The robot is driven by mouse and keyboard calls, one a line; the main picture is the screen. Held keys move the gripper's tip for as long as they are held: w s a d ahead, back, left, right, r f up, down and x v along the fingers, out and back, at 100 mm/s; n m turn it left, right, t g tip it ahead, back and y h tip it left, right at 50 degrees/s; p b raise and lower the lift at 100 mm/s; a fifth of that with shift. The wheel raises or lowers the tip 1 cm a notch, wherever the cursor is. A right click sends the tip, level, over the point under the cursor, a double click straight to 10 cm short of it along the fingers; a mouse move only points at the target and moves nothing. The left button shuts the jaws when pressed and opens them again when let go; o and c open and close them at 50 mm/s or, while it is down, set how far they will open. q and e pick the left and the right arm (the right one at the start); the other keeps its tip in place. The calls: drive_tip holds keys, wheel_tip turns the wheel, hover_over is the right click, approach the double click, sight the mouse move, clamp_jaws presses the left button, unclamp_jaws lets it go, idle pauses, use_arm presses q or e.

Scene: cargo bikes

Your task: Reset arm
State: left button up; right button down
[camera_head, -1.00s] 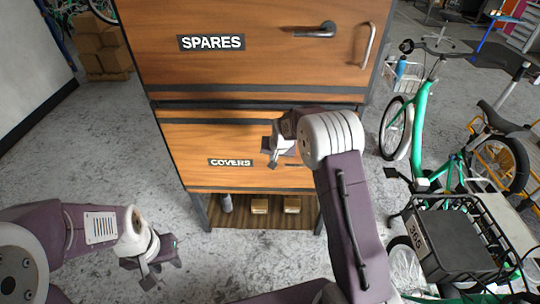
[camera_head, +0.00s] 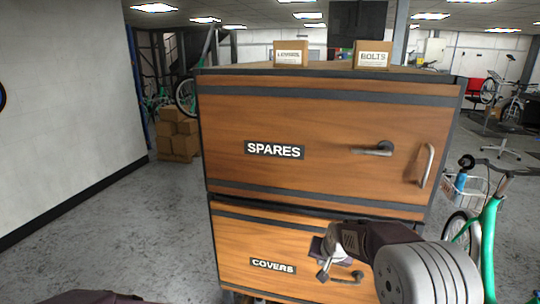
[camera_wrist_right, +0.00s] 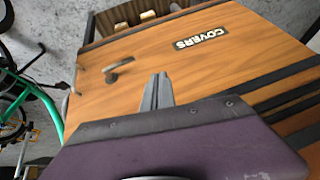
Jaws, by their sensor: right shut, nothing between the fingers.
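My right arm reaches in from the lower right of the head view. Its gripper (camera_head: 324,270) is shut and empty, in front of the COVERS panel (camera_head: 235,245) of the wooden cabinet. In the right wrist view, the shut fingers (camera_wrist_right: 157,92) point at the same panel (camera_wrist_right: 220,65), beside its lever handle (camera_wrist_right: 120,68); whether they touch the wood cannot be told. In the head view, that handle (camera_head: 345,281) is partly hidden by my arm. A sliver of my left arm shows at the bottom left; the left gripper is out of view.
The SPARES door (camera_head: 310,115) above is closed, with a lever (camera_head: 372,149) and a pull bar (camera_head: 427,166). Boxes marked BOLTS (camera_head: 372,55) and another label stand on top. A green bike (camera_head: 489,235) stands at right, cardboard boxes (camera_head: 178,138) behind left. Grey floor at left is clear.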

drive_tip(key=s+f+n+g, duration=0.1)
drive_tip(key=s+f+g, duration=0.1)
drive_tip(key=s, duration=1.1)
drive_tip(key=s+f+n+g, duration=0.2)
drive_tip(key=s+f+g, duration=0.1)
drive_tip(key=s, duration=1.1)
drive_tip(key=shift+d+f, duration=0.25)
drive_tip(key=shift+f, duration=0.3)
drive_tip(key=shift+s, duration=0.15)
